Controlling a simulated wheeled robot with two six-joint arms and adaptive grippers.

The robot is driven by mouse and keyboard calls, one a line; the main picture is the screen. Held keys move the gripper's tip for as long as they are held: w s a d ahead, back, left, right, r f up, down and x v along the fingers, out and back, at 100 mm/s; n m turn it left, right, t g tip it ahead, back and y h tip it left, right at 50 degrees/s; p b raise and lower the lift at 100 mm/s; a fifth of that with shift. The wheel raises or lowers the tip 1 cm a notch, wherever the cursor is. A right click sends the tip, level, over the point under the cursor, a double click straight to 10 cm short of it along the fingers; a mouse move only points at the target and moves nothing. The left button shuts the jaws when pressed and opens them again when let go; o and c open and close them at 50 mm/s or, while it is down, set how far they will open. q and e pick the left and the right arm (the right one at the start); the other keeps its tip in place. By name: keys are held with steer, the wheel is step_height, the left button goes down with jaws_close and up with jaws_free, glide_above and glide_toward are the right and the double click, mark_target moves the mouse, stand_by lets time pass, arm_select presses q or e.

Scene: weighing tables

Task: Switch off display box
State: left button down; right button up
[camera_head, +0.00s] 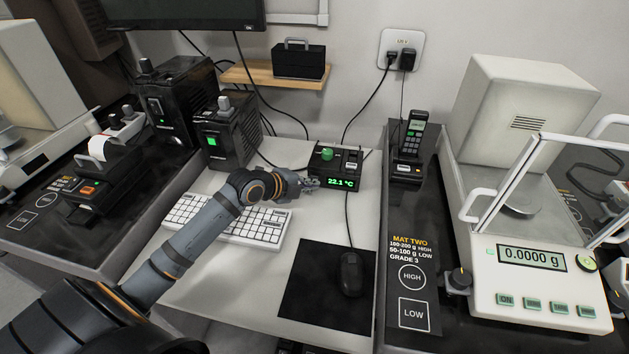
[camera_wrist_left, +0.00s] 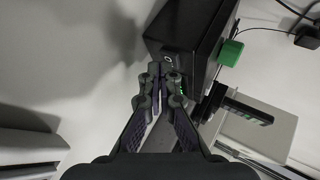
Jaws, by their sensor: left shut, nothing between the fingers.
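The black display box (camera_head: 319,164) stands at the back of the middle table, with a lit green readout of 22.1 °C. A green button (camera_head: 327,154) and a pale switch-like part (camera_head: 351,165) sit on its top. In the left wrist view the dark box (camera_wrist_left: 185,28) fills the upper middle, and the green button (camera_wrist_left: 230,52) sticks out at its right. My left gripper (camera_head: 311,184) is shut and empty at the box's front left. Its fingertips (camera_wrist_left: 160,76) are close to the box face; I cannot tell whether they touch. My right gripper is not in view.
A white keyboard (camera_head: 246,227) lies under my left forearm. A mouse (camera_head: 351,274) rests on a black mat (camera_head: 312,296) in front. A cordless phone (camera_head: 412,135) stands right of the box, beside a balance (camera_head: 540,285) reading 0.0000 g. Black units (camera_head: 228,130) stand left.

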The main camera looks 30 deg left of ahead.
arm_select(q)
steer(key=shift+s+d+p, duration=0.1)
steer(key=shift+s+p, duration=0.2)
steer(key=shift+s, duration=0.2)
steer(key=s+p, duration=0.2)
steer(key=s+d+p, duration=0.1)
steer(key=s, duration=0.1)
steer(key=shift+s+d+r+p, duration=0.1)
steer(key=shift+s+r+p, duration=0.05)
steer(key=shift+s+p, duration=0.2)
steer(key=shift+s+d+p, duration=0.15)
steer(key=shift+s+p, duration=0.2)
steer(key=shift+s, duration=0.25)
steer(key=shift+f, duration=0.2)
